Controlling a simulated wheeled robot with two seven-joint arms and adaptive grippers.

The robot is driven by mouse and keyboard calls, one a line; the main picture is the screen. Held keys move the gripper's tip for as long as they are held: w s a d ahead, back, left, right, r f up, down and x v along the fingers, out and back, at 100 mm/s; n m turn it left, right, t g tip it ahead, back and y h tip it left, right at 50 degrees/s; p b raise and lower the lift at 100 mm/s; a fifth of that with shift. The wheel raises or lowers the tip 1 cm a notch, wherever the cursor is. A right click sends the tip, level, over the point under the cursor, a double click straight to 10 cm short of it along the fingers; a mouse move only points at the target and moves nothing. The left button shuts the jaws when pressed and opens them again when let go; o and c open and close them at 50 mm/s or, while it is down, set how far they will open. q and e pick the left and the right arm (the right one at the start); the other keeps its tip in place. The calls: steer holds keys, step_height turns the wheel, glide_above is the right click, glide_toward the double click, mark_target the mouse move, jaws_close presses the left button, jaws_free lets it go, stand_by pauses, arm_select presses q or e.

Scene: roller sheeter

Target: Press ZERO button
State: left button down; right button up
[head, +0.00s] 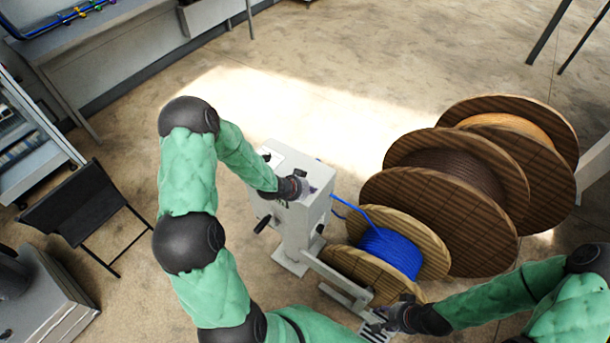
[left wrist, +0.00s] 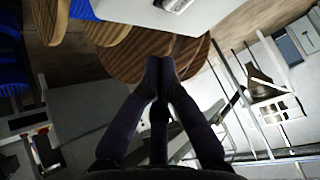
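The grey sheeter machine (head: 302,215) stands upright on the floor near the middle of the head view, with a blue cable running from it to a spool. My left gripper (head: 303,188) is over the machine's top face and hides part of it. In the left wrist view its two dark fingers (left wrist: 165,62) meet at the tips with nothing between them. A pale panel (left wrist: 135,12) with a small device shows beyond the fingertips there. I cannot make out a ZERO button or its label. My right gripper (head: 385,322) is low by the machine's base frame; its fingers are too small to read.
A spool of blue cable (head: 390,250) sits right of the machine on a low frame. Larger wooden spools (head: 440,205) stand behind it. A black folding chair (head: 82,205) is at the left. The floor behind the machine is clear.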

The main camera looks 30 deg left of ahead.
arm_select(q)
steer(key=w+a+r+m+p, duration=0.1)
steer(key=w+a+r+p, duration=0.1)
steer(key=r, duration=0.5)
steer(key=shift+w+a+t+p, duration=0.35)
steer(key=shift+a+p, duration=0.4)
steer(key=shift+a, duration=0.5)
arm_select(e)
steer(key=r, duration=0.3)
steer(key=w+r, duration=0.1)
steer(key=shift+a+r, duration=0.3)
steer(key=shift+r, duration=0.05)
arm_select(q)
steer(key=shift+s, duration=0.1)
arm_select(e)
steer(key=shift+f, duration=0.1)
arm_select(q)
step_height(320, 180, down, 8)
steer(key=b, duration=0.6)
steer(key=shift+f+b, duration=0.35)
steer(key=shift+b, duration=0.15)
arm_select(e)
step_height(320, 180, down, 7)
arm_select(q)
steer(key=shift+f, duration=0.1)
steer(key=shift+f+b, duration=0.3)
steer(key=shift+b, duration=0.15)
arm_select(e)
steer(key=shift+f, duration=0.35)
